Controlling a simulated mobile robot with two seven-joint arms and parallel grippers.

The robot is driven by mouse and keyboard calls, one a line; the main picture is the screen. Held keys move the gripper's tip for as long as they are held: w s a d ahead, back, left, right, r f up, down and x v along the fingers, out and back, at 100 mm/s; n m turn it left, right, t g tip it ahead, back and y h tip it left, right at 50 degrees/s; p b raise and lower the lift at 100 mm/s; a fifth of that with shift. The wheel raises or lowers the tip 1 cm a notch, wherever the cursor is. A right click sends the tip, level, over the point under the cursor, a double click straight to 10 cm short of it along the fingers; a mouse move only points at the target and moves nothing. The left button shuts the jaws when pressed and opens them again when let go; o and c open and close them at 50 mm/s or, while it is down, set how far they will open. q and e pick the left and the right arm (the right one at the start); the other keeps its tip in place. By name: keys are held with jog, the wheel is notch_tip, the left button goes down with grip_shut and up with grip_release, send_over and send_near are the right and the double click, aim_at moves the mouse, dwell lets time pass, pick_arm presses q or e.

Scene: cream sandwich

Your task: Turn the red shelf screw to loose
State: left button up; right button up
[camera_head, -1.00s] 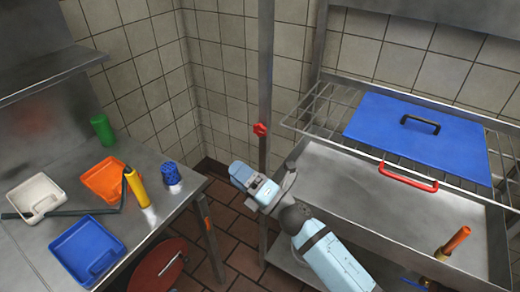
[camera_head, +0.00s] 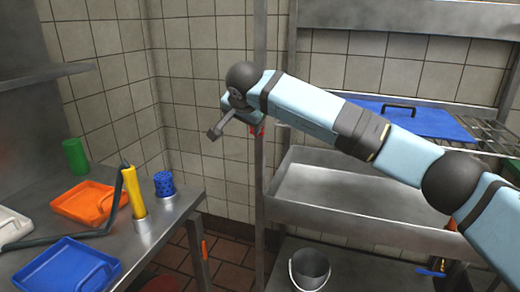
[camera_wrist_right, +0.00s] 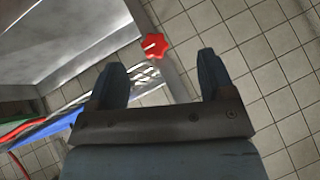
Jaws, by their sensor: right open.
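The red shelf screw (camera_head: 257,131) sits on the upright metal shelf post (camera_head: 260,170), mostly hidden behind my right arm's end in the head view. In the right wrist view, the red star-shaped knob (camera_wrist_right: 155,46) shows whole, with a pale mark across its middle. My right gripper (camera_wrist_right: 162,72) is open and empty. The knob appears beyond its fingertips, roughly in line with the gap between them, and apart from them. My left gripper is not in view.
A metal sink shelf (camera_head: 350,200) stands right of the post, with a blue lid (camera_head: 430,122) on the wire rack above. A bucket (camera_head: 310,270) stands below.

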aim_at(257, 138)
jog(key=shift+t+h, duration=0.5)
jog(key=shift+h, duration=0.2)
jog(key=w+d+f, duration=0.1)
jog(key=w+f, duration=0.1)
jog(key=w, duration=0.1)
jog(key=w+d+f+b, duration=0.1)
jog(key=w+f, duration=0.1)
jog(key=w, duration=0.2)
jog(key=w+f+b, duration=0.1)
jog(key=w+f, duration=0.2)
jog(key=w, duration=0.1)
jog(key=shift+d, duration=0.4)
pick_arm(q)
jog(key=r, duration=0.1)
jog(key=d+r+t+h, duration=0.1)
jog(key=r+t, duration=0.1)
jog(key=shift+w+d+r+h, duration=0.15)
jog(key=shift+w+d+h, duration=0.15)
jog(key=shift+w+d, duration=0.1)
